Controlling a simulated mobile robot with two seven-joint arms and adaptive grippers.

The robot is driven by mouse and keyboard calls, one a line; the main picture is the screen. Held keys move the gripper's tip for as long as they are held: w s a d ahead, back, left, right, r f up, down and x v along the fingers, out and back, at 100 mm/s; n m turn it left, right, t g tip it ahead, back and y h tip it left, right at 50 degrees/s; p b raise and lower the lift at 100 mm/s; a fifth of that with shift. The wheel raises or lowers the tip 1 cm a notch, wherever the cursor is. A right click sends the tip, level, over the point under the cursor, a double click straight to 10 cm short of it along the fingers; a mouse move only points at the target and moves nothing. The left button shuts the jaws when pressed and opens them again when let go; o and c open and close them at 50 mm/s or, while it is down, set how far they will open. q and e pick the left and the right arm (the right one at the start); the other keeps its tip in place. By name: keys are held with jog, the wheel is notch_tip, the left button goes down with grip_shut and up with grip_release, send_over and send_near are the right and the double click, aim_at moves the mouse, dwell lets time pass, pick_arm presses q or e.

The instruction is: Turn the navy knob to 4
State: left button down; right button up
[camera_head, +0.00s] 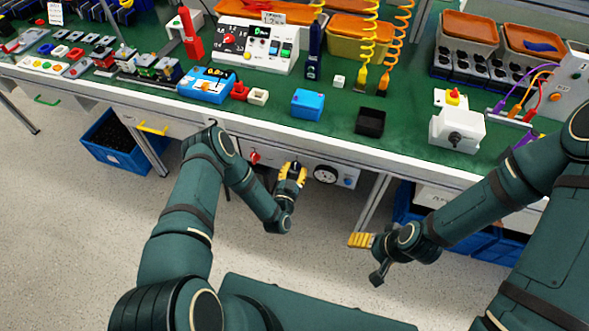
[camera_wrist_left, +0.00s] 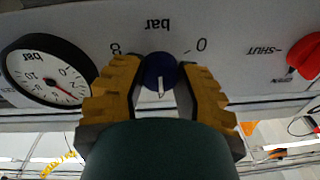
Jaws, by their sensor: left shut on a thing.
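The navy knob (camera_wrist_left: 158,70) is on a light panel under the bench's front edge. In the left wrist view, where the panel lettering is upside down, its white mark points down in the picture, away from the word "bar". The digits 8 and 0 show on either side of it; other scale marks are hidden by my gripper. My left gripper (camera_wrist_left: 160,88) has its yellow fingers on both sides of the knob and is shut on it; it also shows in the head view (camera_head: 293,172). My right gripper (camera_head: 362,240) is away to the right, apart from the panel.
A round pressure gauge (camera_wrist_left: 48,72) and a red knob (camera_wrist_left: 304,55) marked SHUT flank the navy knob. They sit on the same panel. The green bench top (camera_head: 400,130) above holds several devices. Blue crates stand below it, one at the left (camera_head: 112,143).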

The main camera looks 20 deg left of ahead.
pick_arm(q)
jog(key=c, duration=0.6)
grip_release()
jog(key=shift+w+r, duration=0.1)
jog(key=shift+s, duration=0.65)
jog(key=s, duration=0.7)
jog(key=s+f, duration=0.1)
jog(key=s, duration=0.2)
jog(key=shift+s+d, duration=0.1)
jog(key=shift+s, duration=0.3)
jog(key=shift+w, duration=0.1)
